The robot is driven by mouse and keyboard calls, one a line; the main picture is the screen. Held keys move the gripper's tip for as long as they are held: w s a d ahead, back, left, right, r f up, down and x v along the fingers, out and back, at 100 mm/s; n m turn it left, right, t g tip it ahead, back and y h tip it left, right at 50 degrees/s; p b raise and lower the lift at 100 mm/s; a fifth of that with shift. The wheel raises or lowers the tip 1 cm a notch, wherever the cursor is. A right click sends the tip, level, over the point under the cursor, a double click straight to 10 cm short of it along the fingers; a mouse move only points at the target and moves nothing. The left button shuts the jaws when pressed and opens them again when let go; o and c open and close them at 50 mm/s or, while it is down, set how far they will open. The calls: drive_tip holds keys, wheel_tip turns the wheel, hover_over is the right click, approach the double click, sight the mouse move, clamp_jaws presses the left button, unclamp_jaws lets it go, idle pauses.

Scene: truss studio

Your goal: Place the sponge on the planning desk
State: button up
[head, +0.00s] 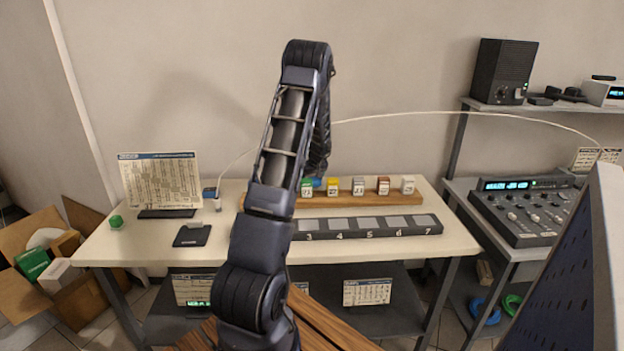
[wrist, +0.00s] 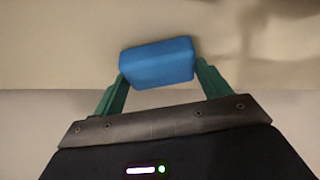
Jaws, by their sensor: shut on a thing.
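A blue sponge (wrist: 157,63) is between the two green fingers of my gripper (wrist: 158,74) in the wrist view. The fingers touch its two ends, and it sits slightly tilted. In the head view my arm hides the gripper and most or all of the sponge. The desk (head: 150,245) has a cream top and stands in front of the wall, with my arm reaching up across its middle. Whether the sponge is above the desk, I cannot tell.
A mixer (head: 520,212) stands at right.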

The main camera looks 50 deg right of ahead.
drive_tip(key=o, duration=1)
drive_tip(key=shift+f, duration=0.1)
drive_tip(key=shift+o, duration=0.2)
drive_tip(key=v, duration=1.2)
drive_tip(key=w+a+r+n, duration=0.1)
drive_tip(key=w+a+r, duration=0.35)
drive_tip(key=a, duration=0.75)
drive_tip(key=w+a+r+n, duration=0.1)
drive_tip(key=a+r, duration=0.7)
drive_tip(key=a, duration=0.5)
drive_tip(key=w+a+r+n, duration=0.15)
drive_tip(key=a+r, duration=0.45)
drive_tip(key=a, duration=0.6)
drive_tip(key=s+a+r+y, duration=0.1)
drive_tip(key=s+a+r, duration=0.15)
drive_tip(key=a, duration=0.55)
drive_tip(key=s+a+r, duration=0.1)
drive_tip(key=s+a, duration=0.3)
drive_tip(key=a, duration=0.3)
drive_tip(key=s+a+f+n, duration=0.1)
drive_tip(key=s+a, duration=1.1)
drive_tip(key=s, duration=0.2)
drive_tip(key=shift+y, duration=0.4)
